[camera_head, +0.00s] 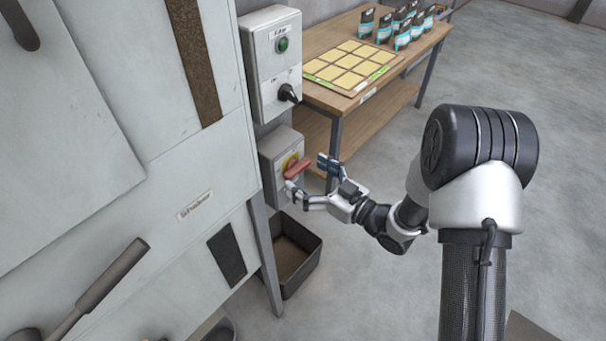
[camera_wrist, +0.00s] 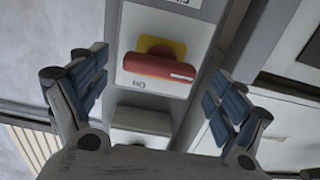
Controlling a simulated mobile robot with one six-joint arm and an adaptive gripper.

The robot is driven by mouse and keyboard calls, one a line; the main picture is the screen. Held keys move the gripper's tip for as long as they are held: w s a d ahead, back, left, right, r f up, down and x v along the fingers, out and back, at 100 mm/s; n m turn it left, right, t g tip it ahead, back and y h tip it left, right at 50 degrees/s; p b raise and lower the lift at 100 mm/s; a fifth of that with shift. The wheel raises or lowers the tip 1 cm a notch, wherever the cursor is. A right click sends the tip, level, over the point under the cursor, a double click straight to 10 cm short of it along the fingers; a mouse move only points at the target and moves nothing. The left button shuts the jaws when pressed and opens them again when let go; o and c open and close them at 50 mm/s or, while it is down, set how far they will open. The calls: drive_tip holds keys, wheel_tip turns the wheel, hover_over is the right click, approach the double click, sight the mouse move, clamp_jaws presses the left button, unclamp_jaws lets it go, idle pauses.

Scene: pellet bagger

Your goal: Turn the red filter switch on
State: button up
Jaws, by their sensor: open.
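The red filter switch (camera_head: 297,168) is a rotary handle on a yellow plate, on the front of a grey box (camera_head: 271,153) on the machine's side. In the wrist view the red handle (camera_wrist: 160,68) lies almost level across the picture, with a white mark near its right end. The label "On" shows below it, upside down. My gripper (camera_head: 308,174) is open right in front of the switch. In the wrist view its blue-padded fingers (camera_wrist: 158,90) stand to the left and right of the handle, with gaps on both sides. Contact does not show.
Above is another grey control box (camera_head: 272,75) with a green button and a black knob. A wooden table (camera_head: 330,98) with a yellow-squared board and several pouches stands behind. A dark open bin (camera_head: 312,262) sits on the floor below.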

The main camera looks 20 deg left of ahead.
drive_tip(key=shift+x, duration=0.85)
drive_tip(key=shift+d, duration=0.1)
drive_tip(key=shift+c, duration=0.2)
drive_tip(key=c, duration=1)
